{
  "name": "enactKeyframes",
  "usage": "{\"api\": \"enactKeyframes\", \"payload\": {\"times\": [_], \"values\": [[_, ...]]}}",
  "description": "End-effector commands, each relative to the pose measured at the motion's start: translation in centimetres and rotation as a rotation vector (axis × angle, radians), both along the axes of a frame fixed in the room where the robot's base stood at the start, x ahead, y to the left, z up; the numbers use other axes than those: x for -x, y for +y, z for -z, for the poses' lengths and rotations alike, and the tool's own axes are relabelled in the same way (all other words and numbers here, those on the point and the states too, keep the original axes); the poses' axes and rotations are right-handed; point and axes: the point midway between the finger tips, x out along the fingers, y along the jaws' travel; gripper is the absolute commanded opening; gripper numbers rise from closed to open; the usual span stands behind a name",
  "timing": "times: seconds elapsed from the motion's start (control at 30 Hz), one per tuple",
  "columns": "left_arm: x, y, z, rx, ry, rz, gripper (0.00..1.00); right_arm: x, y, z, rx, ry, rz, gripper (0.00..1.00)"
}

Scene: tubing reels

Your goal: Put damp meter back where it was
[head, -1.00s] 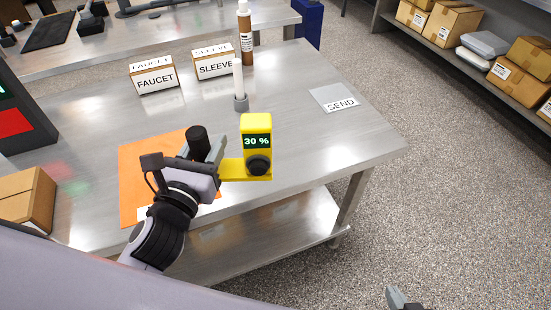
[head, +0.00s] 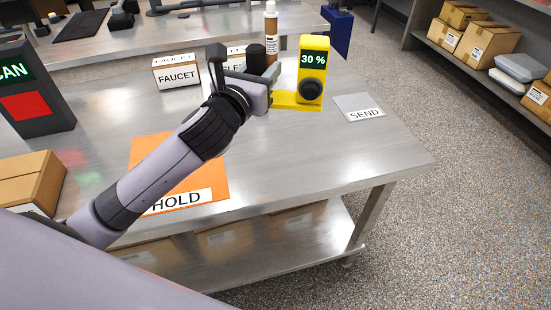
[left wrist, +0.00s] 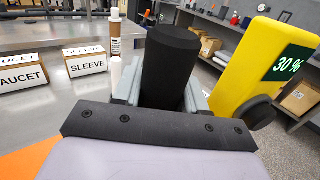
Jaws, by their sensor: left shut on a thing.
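The damp meter (head: 313,70) is a yellow block with a dark display reading 30 % and a black round knob. A yellow foot at its bottom runs left toward my left gripper (head: 258,78). That gripper is shut on a black upright cylinder (head: 257,58), which appears to be the meter's handle. In the left wrist view the black cylinder (left wrist: 171,65) stands between the fingers and the tilted yellow meter (left wrist: 262,65) is right of it. The meter is held upright over the steel table (head: 330,160), near its far right part. My right gripper is out of view.
A FAUCET box (head: 177,75), a partly hidden SLEEVE box (left wrist: 86,60) and a brown bottle (head: 270,35) stand at the back. A grey SEND sheet (head: 358,105) lies right; an orange HOLD mat (head: 205,185) lies front left. A scanner block (head: 35,95) stands left.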

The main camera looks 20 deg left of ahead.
Motion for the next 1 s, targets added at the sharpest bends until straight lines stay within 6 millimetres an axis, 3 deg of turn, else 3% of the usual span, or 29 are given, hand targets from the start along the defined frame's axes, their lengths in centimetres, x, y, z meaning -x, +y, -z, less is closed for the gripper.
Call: {"api": "enactKeyframes", "payload": {"times": [0.1, 0.43, 1.0], "values": [[0.1, -0.1, 3.4, 0.003, 0.008, 0.000, 0.00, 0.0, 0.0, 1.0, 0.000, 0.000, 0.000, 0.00], [0.1, -0.1, 12.1, 0.006, 0.005, 0.000, 0.00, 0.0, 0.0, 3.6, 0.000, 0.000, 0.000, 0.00], [0.1, 0.0, 18.9, 0.003, 0.002, 0.001, 0.00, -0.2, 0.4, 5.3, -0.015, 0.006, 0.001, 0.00]]}}
